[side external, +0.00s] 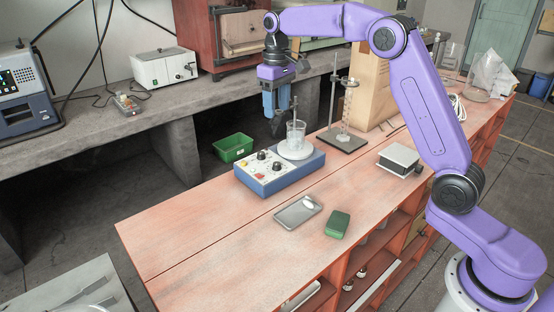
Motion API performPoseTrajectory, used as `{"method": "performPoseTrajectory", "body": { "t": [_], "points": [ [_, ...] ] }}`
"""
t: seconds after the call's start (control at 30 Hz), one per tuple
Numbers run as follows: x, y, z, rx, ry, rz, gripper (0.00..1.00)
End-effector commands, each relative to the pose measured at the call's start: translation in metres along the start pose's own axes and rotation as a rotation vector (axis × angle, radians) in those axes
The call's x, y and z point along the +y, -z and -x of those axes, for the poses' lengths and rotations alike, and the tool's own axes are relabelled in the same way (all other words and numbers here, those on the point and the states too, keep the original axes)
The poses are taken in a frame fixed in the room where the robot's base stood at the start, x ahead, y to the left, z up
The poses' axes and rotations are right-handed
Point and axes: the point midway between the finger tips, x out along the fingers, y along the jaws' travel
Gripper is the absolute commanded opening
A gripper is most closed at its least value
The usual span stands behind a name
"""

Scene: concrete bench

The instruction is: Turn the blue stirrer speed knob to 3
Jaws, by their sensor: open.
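The blue stirrer (300,172) sits on the reddish wooden bench top. Its pale control panel carries two dark knobs, a left one (262,155) and a right one (277,166), with small coloured spots beside them. The scale marks and the knob settings are too small to read, and I cannot tell which knob sets the speed. A glass beaker (296,136) stands on the stirrer's round white plate (295,151). My gripper (277,128) points down, open and empty, above the stirrer's far side, close to the beaker in the picture. It appears apart from both knobs.
A retort stand (333,100) with glassware stands behind the stirrer. A metal tray (298,211), a green block (337,224) and a grey-topped box (398,160) lie on the bench. A green bin (233,149) is beyond the far edge. The bench's left end is clear.

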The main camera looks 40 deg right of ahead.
Motion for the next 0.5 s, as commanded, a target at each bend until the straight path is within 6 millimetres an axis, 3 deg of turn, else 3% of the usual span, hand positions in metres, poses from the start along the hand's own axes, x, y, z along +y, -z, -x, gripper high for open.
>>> {"method": "performPoseTrajectory", "body": {
  "t": [0.23,0.5],
  "points": [
    [0.003,0.001,-0.018,-0.004,0.000,-0.006,0.52],
    [0.002,0.001,-0.067,-0.005,0.000,-0.005,0.52]
  ]
}}
